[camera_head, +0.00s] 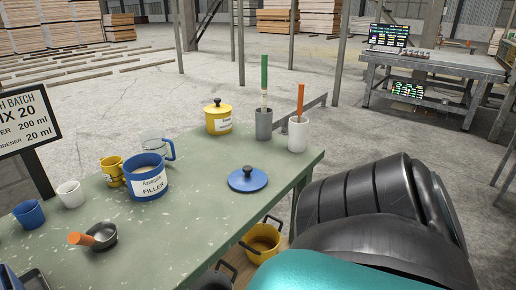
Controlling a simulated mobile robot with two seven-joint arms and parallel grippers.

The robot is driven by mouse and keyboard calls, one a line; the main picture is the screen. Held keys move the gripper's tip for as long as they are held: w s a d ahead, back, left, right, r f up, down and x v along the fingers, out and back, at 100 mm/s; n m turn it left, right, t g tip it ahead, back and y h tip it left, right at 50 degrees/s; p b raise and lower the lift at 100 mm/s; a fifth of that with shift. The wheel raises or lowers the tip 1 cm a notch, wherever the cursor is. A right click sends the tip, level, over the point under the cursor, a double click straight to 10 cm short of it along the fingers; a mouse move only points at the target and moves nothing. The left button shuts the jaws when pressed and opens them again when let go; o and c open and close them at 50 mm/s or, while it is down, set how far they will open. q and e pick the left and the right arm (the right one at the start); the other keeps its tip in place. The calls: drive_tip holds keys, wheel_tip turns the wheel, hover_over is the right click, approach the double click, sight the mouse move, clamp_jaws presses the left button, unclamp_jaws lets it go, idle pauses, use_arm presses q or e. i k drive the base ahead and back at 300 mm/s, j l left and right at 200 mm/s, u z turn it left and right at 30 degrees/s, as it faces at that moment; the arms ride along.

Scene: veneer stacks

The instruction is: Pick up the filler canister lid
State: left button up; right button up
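The blue lid (248,180) with a dark knob lies flat on the green table (200,215), near its right edge. The blue canister (148,188) labelled FILLER stands open to the left of the lid, with pale contents showing at its mouth. The lid is apart from the canister and nothing touches it. My dark arm link fills the lower right of the view, to the right of the lid. Neither gripper shows in this view.
A yellow lidded canister (218,122), a grey cup (263,124) and a white cup (298,134) stand behind the lid. A clear jug (154,141), small cups and a ladle (101,237) are at left. A yellow pot (263,240) sits below the table's edge.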

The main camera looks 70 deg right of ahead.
sight(246, 179)
drive_tip(key=k+l+z, duration=0.1)
drive_tip(key=z, duration=1.85)
drive_tip(key=i+l, duration=0.05)
